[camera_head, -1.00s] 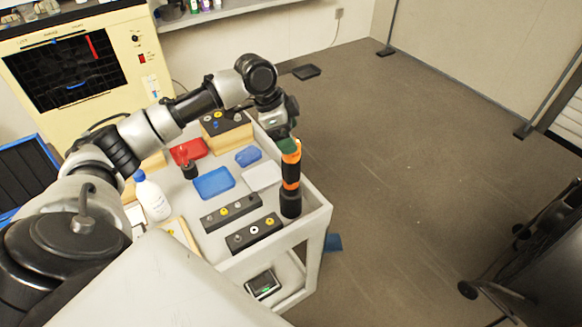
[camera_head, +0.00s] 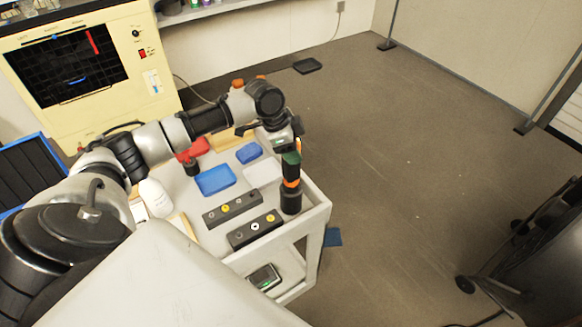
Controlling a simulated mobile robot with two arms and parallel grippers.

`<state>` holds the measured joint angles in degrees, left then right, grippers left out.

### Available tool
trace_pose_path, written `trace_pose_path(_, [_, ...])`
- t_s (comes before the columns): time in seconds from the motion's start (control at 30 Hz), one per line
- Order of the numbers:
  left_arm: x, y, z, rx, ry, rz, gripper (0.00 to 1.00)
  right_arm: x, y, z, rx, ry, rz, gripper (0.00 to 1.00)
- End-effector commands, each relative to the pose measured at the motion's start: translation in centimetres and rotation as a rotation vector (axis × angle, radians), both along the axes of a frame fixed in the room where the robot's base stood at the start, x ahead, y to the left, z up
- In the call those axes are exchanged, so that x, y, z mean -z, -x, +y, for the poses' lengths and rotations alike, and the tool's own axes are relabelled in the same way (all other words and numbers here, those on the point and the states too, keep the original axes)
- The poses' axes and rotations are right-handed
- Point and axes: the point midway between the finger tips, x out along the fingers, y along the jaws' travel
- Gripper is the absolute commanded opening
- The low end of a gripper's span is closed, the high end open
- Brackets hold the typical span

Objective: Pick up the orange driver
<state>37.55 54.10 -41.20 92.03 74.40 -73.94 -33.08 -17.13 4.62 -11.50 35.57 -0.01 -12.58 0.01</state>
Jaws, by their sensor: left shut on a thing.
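The orange driver (camera_head: 291,183), a black tool with an orange band, stands upright at the right corner of the white cart's top. Its black lower end (camera_head: 291,202) is at the cart top; I cannot tell whether it has lifted clear. My left gripper (camera_head: 291,158) is over the driver from above, shut on its upper part. The green fingertip hides the driver's top orange part. My right gripper is not in view.

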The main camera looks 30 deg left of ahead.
Motion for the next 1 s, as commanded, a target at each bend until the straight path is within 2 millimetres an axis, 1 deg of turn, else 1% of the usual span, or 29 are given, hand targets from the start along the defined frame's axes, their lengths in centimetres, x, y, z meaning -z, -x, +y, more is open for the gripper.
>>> trace_pose_path(0.03, [0.0,0.0,0.0,0.0,0.0,0.0,0.28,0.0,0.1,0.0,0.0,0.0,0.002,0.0])
trace_pose_path(0.13, [0.0,0.0,0.0,0.0,-0.001,-0.001,0.12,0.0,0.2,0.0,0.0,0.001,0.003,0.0])
trace_pose_path(0.17, [-0.2,-0.1,0.0,0.0,0.001,-0.004,0.11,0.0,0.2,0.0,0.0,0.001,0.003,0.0])
trace_pose_path(0.2, [-0.2,-0.1,0.0,0.0,0.001,-0.004,0.1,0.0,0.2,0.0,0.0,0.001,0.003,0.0])
trace_pose_path(0.37, [-0.2,-0.1,0.0,0.0,0.001,-0.004,0.1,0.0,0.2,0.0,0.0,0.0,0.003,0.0])
trace_pose_path(0.47, [-0.9,-0.1,0.0,0.0,0.002,-0.006,0.1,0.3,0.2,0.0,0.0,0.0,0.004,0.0])
trace_pose_path(0.57, [-2.3,-0.2,0.0,0.0,0.001,-0.009,0.1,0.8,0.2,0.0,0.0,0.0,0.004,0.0])
trace_pose_path(0.8, [-7.1,-0.2,0.0,0.0,0.001,-0.009,0.1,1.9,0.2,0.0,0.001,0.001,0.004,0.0])
trace_pose_path(0.9, [-8.6,-0.1,0.0,-0.001,0.001,-0.007,0.1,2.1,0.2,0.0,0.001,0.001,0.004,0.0])
trace_pose_path(1.0, [-9.6,-0.1,0.0,-0.001,0.001,-0.006,0.1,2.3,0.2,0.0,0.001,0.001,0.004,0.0])
